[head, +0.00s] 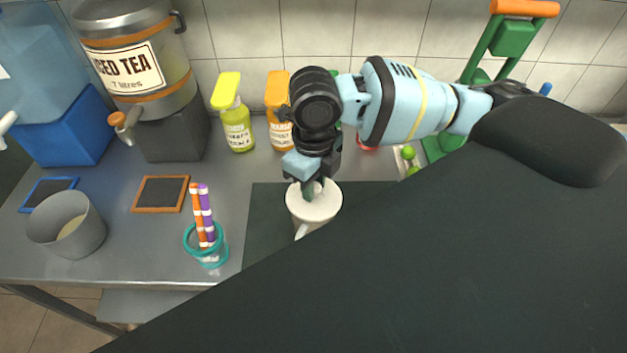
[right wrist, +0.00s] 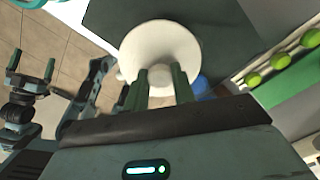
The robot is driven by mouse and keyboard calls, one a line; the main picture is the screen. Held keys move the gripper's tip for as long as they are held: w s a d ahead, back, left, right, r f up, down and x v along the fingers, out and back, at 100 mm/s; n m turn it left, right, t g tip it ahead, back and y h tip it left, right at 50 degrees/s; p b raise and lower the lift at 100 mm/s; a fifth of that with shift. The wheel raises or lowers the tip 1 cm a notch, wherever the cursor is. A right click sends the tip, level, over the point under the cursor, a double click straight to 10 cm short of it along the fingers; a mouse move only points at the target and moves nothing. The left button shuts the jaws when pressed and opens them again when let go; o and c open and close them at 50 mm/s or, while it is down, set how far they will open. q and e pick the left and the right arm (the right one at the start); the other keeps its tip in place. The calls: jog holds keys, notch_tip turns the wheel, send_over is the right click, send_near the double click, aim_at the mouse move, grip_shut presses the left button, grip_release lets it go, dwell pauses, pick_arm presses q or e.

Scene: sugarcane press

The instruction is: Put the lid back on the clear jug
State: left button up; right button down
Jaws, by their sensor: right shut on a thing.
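The white round lid (head: 325,207) is in the middle of the head view, above the dark mat. My right gripper (head: 309,190) reaches down onto its top and is shut on it. In the right wrist view the lid (right wrist: 160,50) lies at the fingertips (right wrist: 161,72). A pale handle-like part (head: 301,231) shows just below the lid. The clear jug's body cannot be made out under the lid, so I cannot tell whether the lid touches its rim. My left gripper (right wrist: 31,66) shows at the left of the right wrist view, fingers apart and empty.
A teal cup holding striped straws (head: 207,245) stands left of the mat (head: 262,215). A grey pot (head: 68,228) is farther left. Yellow (head: 236,125) and orange (head: 279,115) bottles stand behind, beside the iced tea dispenser (head: 135,65). The green press (head: 510,40) is at back right.

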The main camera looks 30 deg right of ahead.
jog(key=c, duration=0.6)
grip_release()
jog(key=shift+r, duration=3.5)
grip_shut()
